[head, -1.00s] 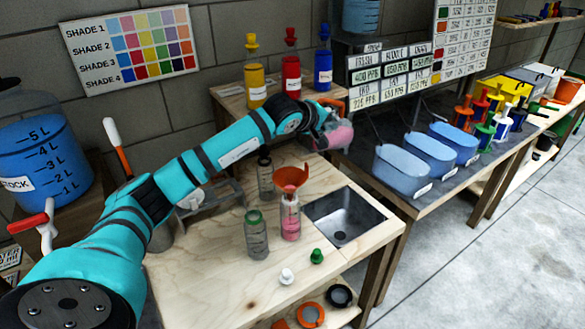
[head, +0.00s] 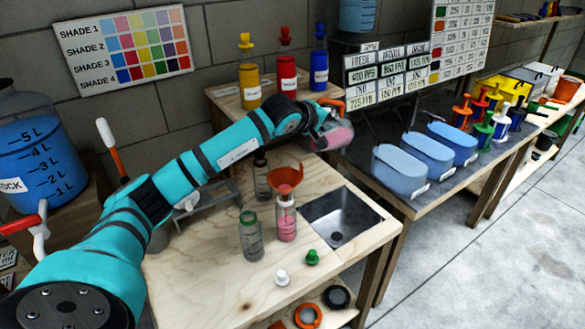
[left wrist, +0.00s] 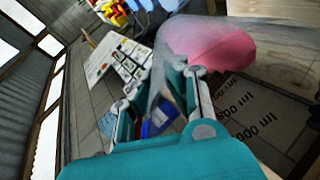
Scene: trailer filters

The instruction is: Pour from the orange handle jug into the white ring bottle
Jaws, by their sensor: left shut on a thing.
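My left gripper (head: 322,117) is shut on the jug (head: 331,138), a clear jug with an orange handle (head: 333,103) and pink liquid inside. The jug is held in the air, beyond and to the right of the funnel in the head view. In the left wrist view the jug (left wrist: 212,45) shows beside the gripper fingers (left wrist: 172,92). A clear bottle (head: 286,222) with pink liquid stands upright on the wooden bench, with an orange funnel (head: 285,178) in its mouth. My right gripper is out of view.
A green-ringed bottle (head: 250,238) and a dark-ringed bottle (head: 261,182) stand near the funnel bottle. A white stopper (head: 282,277) and a green stopper (head: 312,257) are at the bench front. A sink (head: 340,222) lies to the right. Yellow, red and blue bottles stand behind.

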